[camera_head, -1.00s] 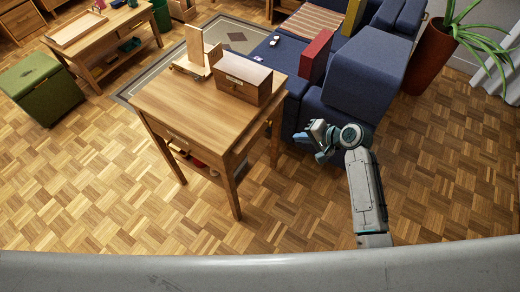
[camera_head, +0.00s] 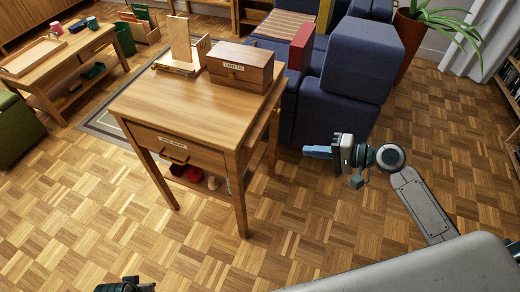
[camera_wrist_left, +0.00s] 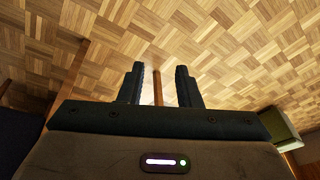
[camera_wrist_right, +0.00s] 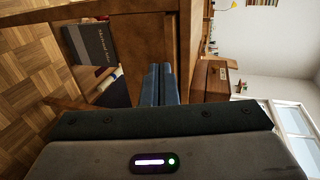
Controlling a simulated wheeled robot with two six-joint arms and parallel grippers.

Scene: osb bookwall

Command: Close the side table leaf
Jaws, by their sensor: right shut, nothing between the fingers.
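The wooden side table (camera_head: 190,110) stands left of centre in the head view, with a closed-looking front drawer (camera_head: 175,150). Its right side faces my right gripper (camera_head: 308,152), which is shut and empty, pointing left, apart from the table. In the right wrist view, the shut fingers (camera_wrist_right: 160,75) point toward the table's wooden side panel (camera_wrist_right: 138,45). I cannot tell whether this panel is the leaf or the table's frame. My left gripper (camera_head: 125,286) is barely visible at the bottom edge; its fingers (camera_wrist_left: 158,85) are apart over the floor in the left wrist view.
A labelled wooden box (camera_head: 240,68) and a wooden stand (camera_head: 182,50) are on the tabletop. A blue sofa (camera_head: 345,75) stands close behind the right side. A book (camera_wrist_right: 90,42) shows under the table. Parquet floor is clear in front and at right.

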